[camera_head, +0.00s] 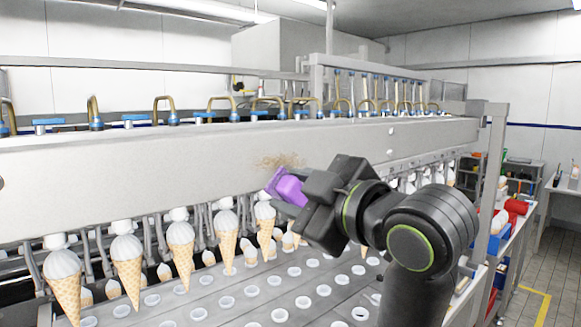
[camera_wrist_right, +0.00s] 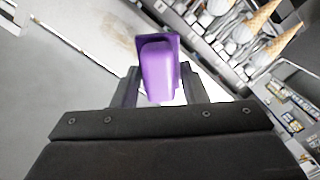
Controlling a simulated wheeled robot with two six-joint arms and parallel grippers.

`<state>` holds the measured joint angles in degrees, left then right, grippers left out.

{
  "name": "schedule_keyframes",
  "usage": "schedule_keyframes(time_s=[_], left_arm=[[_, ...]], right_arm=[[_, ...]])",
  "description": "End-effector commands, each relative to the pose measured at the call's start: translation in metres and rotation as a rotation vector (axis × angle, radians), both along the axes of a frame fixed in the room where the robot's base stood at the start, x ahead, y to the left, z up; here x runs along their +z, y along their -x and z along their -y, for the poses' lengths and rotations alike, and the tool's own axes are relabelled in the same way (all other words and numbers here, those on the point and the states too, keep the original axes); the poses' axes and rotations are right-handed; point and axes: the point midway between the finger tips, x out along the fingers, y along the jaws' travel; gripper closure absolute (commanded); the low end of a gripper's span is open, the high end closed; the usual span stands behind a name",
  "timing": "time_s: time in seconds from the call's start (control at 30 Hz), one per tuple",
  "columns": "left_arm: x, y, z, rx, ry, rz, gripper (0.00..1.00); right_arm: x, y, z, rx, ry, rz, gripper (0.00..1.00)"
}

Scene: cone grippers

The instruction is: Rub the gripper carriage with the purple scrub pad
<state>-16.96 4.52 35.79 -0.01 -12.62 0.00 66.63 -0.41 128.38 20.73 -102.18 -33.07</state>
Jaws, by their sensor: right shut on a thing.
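The gripper carriage (camera_head: 140,160) is a long pale beam across the head view, with a brown smudge (camera_head: 280,160) on its front face. My right gripper (camera_head: 288,187) is shut on the purple scrub pad (camera_head: 286,188), just in front of and slightly below the smudge. The pad also shows between the fingers in the right wrist view (camera_wrist_right: 157,70). I cannot tell whether the pad touches the carriage. A faint brownish mark (camera_wrist_right: 118,22) shows on the pale surface in the wrist view. My left gripper is not in view.
Several ice cream cones (camera_head: 180,250) hang below the carriage above a tray with round holes (camera_head: 240,300). Blue fittings and brass hoses (camera_head: 220,105) line the carriage top. A side bench with red and blue containers (camera_head: 497,240) stands at right. Open floor (camera_head: 550,270) lies beyond.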

Motion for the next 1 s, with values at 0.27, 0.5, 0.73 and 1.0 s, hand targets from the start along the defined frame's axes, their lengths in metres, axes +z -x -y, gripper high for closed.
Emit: schedule_keyframes(time_s=[0.27,0.5,0.73,1.0], left_arm=[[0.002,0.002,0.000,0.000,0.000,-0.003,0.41],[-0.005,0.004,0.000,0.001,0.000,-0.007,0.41],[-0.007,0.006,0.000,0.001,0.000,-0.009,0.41],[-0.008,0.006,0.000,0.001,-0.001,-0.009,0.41]], right_arm=[[0.028,0.022,-0.012,0.042,-0.037,0.048,0.79],[0.026,0.004,-0.025,0.043,-0.037,0.046,0.79],[0.027,-0.015,-0.038,0.042,-0.037,0.046,0.79],[0.028,-0.025,-0.045,0.041,-0.036,0.048,0.79]])
